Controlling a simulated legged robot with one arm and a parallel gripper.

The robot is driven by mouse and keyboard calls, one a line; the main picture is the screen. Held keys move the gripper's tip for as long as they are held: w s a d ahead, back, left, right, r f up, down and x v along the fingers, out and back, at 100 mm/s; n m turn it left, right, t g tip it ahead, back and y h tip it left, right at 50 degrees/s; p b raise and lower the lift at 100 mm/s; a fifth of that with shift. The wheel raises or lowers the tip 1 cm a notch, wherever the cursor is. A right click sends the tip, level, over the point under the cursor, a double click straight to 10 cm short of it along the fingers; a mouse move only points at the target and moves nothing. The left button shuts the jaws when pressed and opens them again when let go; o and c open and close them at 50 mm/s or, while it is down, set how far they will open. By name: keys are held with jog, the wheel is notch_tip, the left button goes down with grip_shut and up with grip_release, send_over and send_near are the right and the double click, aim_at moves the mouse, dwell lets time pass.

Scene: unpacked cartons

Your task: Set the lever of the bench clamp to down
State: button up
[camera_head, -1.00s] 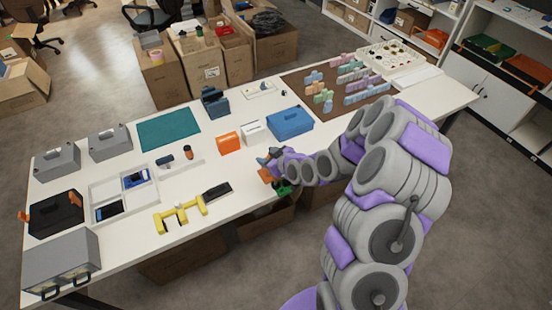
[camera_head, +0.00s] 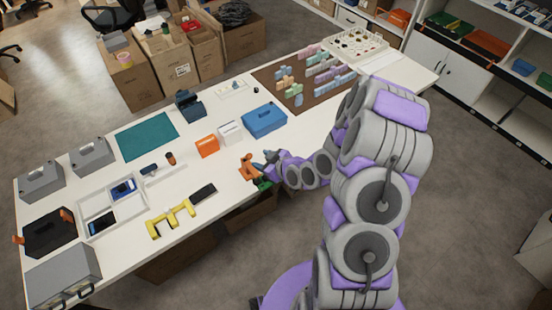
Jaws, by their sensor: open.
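The bench clamp appears to be the small orange and green fixture (camera_head: 249,168) at the table's front edge. Its orange part stands up at an angle and its green part sits low at the edge. I cannot tell for sure which part is the lever or how it is set. My gripper (camera_head: 268,157) is open, just right of the orange part and close to it. Whether they touch cannot be told. My gripper and wrist hide some of the fixture's right side.
On the white table, an orange box (camera_head: 207,146), a white box (camera_head: 230,132) and a blue case (camera_head: 264,119) stand behind the fixture. A yellow bracket (camera_head: 172,217) and a black bar (camera_head: 203,193) lie to its left. An open carton (camera_head: 247,215) stands below the edge.

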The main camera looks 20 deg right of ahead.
jog(key=p+v, duration=0.7)
jog(key=p, duration=0.5)
jog(key=shift+s+r, duration=0.2)
jog(key=shift+s, duration=0.2)
jog(key=shift+w, duration=0.1)
